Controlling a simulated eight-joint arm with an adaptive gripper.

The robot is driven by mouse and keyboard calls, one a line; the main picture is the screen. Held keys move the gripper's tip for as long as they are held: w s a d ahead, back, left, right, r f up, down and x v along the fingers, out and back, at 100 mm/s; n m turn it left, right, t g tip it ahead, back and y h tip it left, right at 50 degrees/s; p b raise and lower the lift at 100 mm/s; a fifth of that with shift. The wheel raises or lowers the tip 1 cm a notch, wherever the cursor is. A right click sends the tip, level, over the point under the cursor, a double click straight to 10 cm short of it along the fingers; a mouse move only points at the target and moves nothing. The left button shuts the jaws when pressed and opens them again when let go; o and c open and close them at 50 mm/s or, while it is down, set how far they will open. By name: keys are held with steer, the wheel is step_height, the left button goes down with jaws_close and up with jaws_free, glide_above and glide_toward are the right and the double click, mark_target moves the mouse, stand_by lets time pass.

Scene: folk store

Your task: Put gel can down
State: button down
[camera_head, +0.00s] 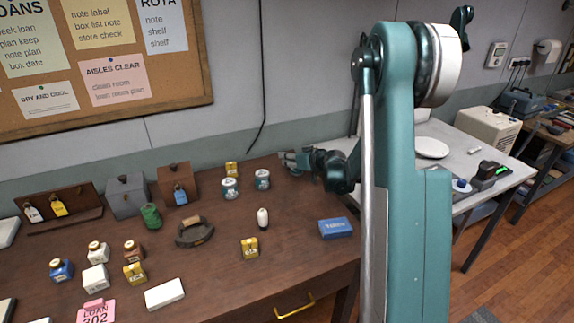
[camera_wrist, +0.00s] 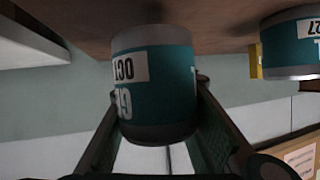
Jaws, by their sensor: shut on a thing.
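My gripper (camera_head: 297,160) reaches in from the right, low over the back of the brown table. In the wrist view its two fingers close around a teal gel can (camera_wrist: 155,85) with grey ends and a white label. One end of that can is close to the tabletop, and I cannot tell whether it touches. In the head view two teal-and-white cans, one left (camera_head: 230,188) and one right (camera_head: 262,180), are just left of my gripper. I cannot tell there whether one of them is the held can. Another teal can (camera_wrist: 290,45) shows beside it in the wrist view.
A small yellow box (camera_head: 232,168) is behind the cans. A white bottle (camera_head: 263,219), a yellow box (camera_head: 250,248) and a blue box (camera_head: 336,228) stand nearer the front. Wooden and grey boxes are left. The brown table (camera_head: 300,203) is bare between the bottle and the blue box.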

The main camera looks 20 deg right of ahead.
steer(key=shift+f, duration=1.25)
steer(key=shift+f+b, duration=0.15)
steer(key=shift+b, duration=0.2)
steer(key=c, duration=2)
jaws_free()
steer(key=p+v, duration=0.2)
steer(key=v, duration=1)
steer(key=shift+p, duration=0.4)
steer(key=shift+a, duration=0.1)
